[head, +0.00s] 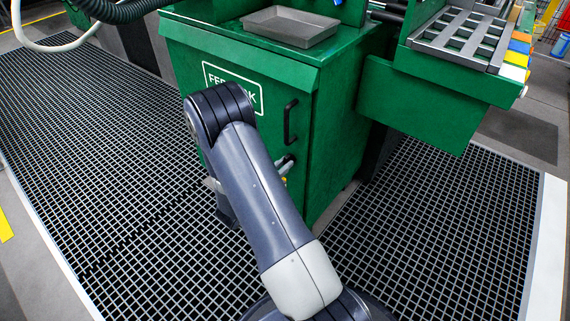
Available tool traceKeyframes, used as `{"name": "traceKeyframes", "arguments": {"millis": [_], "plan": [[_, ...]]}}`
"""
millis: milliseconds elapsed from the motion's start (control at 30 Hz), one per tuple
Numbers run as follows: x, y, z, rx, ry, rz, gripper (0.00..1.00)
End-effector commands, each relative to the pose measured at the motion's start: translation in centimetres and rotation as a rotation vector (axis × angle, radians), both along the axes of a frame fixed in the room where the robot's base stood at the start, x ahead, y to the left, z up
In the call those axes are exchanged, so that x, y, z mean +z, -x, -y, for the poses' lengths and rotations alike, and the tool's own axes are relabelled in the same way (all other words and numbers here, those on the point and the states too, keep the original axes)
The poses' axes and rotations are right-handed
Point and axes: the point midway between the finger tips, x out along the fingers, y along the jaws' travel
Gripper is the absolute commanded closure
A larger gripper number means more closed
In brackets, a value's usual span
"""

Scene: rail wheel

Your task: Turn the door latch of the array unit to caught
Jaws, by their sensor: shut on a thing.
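The green cabinet door (248,139) has a white-framed label and a black bar handle (290,122) near its right edge. Below that handle, the door latch (290,159) shows as a small dark and pale piece at the door's right edge. My gripper (283,165) is at the latch and shut on it. My own arm crosses in front and hides most of the gripper and wrist, the lower door and part of the label. The latch's exact angle cannot be told. The door looks flush with the cabinet.
A grey tray (291,27) lies on the cabinet top. A green ledge (415,105) with a slotted grey rack (460,40) juts out at the right. Dark floor grating (440,220) is clear right of the cabinet and to the left. A hose (120,10) hangs at upper left.

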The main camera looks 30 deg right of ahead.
Motion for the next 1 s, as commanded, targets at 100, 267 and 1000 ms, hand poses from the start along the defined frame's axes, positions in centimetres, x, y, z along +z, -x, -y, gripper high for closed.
{"name": "traceKeyframes", "arguments": {"millis": [100, 267, 1000], "plan": [[0.10, 0.00, -0.01, 0.000, 0.008, -0.021, 1.00], [0.26, 0.02, 0.00, 0.000, 0.045, -0.126, 1.00], [0.05, 0.00, 0.00, 0.000, 0.140, -0.385, 1.00]]}}
